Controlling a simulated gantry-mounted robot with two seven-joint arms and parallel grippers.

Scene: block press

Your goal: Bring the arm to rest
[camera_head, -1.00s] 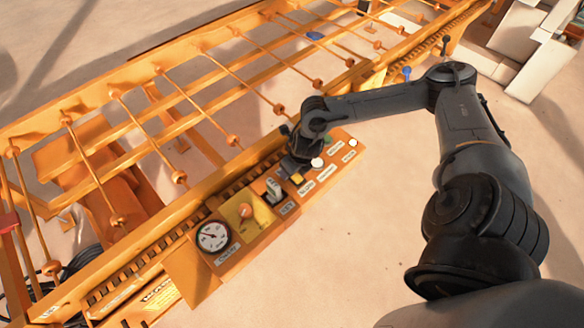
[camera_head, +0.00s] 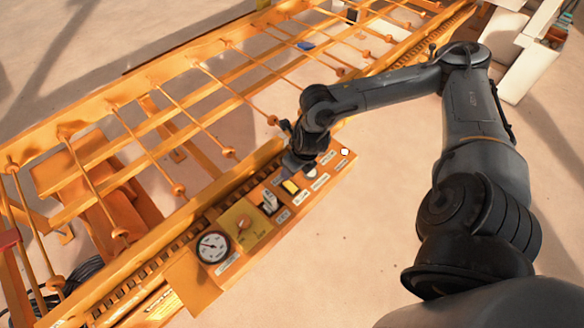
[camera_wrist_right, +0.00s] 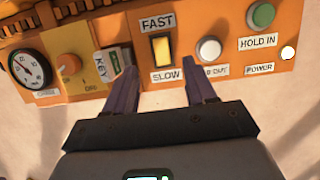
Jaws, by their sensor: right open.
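My right gripper (camera_head: 300,166) hangs over the orange control panel (camera_head: 182,276) at the end of my right arm. In the wrist view its two dark fingers stand apart with nothing between them (camera_wrist_right: 160,82). The fingertips lie just below the yellow FAST/SLOW switch (camera_wrist_right: 161,49) in that picture. The white button (camera_wrist_right: 208,49) is right of the switch, beside the right finger. The KEY switch (camera_wrist_right: 118,62) is just left of the left finger. In the wrist view I see no contact with the controls. My left gripper is not in view.
The panel also carries a gauge (camera_wrist_right: 27,69), an orange knob (camera_wrist_right: 68,65), a green button (camera_wrist_right: 261,15) and a lit white lamp (camera_wrist_right: 288,53). An orange barred frame (camera_head: 62,128) runs behind the panel. The sandy floor (camera_head: 350,245) in front is clear.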

